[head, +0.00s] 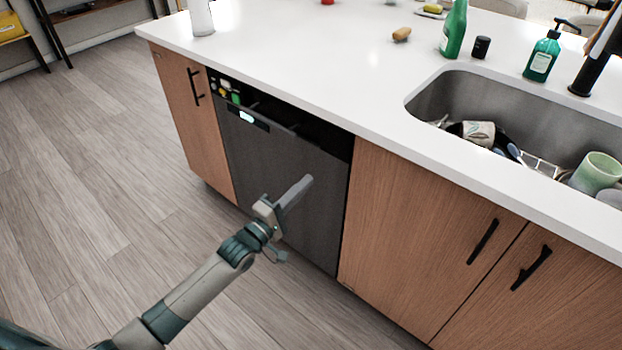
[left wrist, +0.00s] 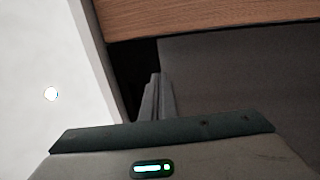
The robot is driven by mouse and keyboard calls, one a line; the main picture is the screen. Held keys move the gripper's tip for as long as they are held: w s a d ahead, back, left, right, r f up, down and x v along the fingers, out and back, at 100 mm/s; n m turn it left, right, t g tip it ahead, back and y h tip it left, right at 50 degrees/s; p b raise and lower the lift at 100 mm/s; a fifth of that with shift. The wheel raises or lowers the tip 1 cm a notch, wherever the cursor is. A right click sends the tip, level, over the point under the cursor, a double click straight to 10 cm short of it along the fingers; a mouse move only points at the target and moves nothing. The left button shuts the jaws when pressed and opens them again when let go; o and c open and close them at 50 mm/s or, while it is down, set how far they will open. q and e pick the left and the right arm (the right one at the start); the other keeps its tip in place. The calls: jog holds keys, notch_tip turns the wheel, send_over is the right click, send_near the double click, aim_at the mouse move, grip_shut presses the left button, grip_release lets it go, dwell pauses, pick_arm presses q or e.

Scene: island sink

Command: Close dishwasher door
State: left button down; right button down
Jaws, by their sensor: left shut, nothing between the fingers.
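The dishwasher door (head: 268,160) is a dark grey panel under the counter, nearly upright. A dark gap shows between its top edge and the countertop, so it looks slightly ajar; how far is hard to judge. Small coloured marks and a light label show at its upper left. My left gripper (head: 306,182) is shut and empty, its fingers in front of the door's right half. I cannot tell whether they touch it. In the left wrist view, the shut fingers (left wrist: 157,98) point toward a grey panel (left wrist: 240,70), with a dark gap beside it. My right gripper is not in view.
The white countertop (head: 330,60) overhangs the door. Wooden cabinets with black handles flank it, left (head: 187,110) and right (head: 430,220). The sink (head: 450,92) holds dishes. A green bottle (head: 454,30) and a soap dispenser (head: 542,55) stand behind it. The wood floor (head: 90,180) at left is clear.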

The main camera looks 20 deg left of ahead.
pick_arm(q)
jog(key=v, duration=0.5)
jog(key=shift+a+r, duration=0.1)
jog(key=shift+r, duration=0.3)
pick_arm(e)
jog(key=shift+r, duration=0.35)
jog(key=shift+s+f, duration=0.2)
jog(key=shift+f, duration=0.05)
